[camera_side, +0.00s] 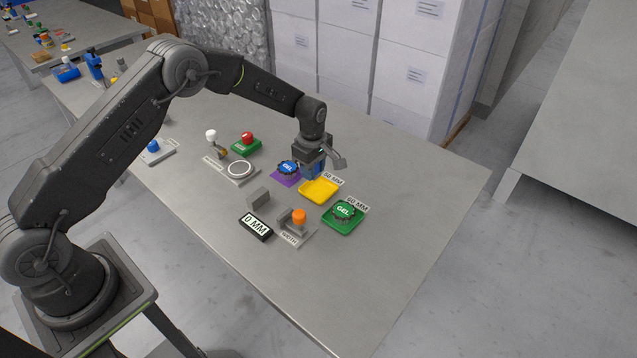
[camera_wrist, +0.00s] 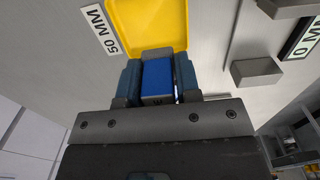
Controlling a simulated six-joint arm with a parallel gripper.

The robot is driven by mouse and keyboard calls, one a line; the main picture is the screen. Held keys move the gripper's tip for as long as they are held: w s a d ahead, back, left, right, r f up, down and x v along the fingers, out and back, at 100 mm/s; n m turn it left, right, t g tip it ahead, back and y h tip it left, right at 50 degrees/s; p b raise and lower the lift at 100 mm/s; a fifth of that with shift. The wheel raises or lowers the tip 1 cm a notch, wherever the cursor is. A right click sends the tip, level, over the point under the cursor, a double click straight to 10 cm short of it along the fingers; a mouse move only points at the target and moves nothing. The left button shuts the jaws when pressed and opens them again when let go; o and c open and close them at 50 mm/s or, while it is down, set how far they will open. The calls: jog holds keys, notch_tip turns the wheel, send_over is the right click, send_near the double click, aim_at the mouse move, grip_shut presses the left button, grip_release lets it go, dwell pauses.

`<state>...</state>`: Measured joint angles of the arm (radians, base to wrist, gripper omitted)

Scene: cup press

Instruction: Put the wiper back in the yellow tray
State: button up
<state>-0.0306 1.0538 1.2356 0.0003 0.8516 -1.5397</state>
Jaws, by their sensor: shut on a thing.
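The yellow tray (camera_side: 322,191) lies flat on the table with a 50 MM label beside it. In the wrist view the tray (camera_wrist: 140,22) fills the top middle and looks empty where it shows. My gripper (camera_side: 313,168) is low, at the tray's far left edge in the side view. In the wrist view my gripper (camera_wrist: 158,75) is shut on a blue block, which I take as the wiper (camera_wrist: 157,80). The block's front end overlaps the tray's near edge in that view. I cannot tell whether it touches the tray.
A purple tray with a blue GEL lid (camera_side: 287,169) is close left of my gripper. A green tray with a GEL lid (camera_side: 343,215) is to the right. A grey block (camera_side: 258,198), a 0 MM display (camera_side: 256,227) and an orange-knobbed gauge (camera_side: 299,220) stand nearer. The table's right side is clear.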

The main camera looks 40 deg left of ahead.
aim_at(319, 190)
jog(key=shift+w+d+f, duration=0.35)
jog(key=shift+d+f, duration=0.1)
jog(key=shift+d, duration=0.2)
jog(key=shift+f, duration=2)
jog(key=shift+f, duration=0.2)
jog(key=o, duration=0.9)
jog(key=shift+r, duration=0.1)
notch_tip(319, 190, up, 12)
jog(key=shift+r, duration=0.15)
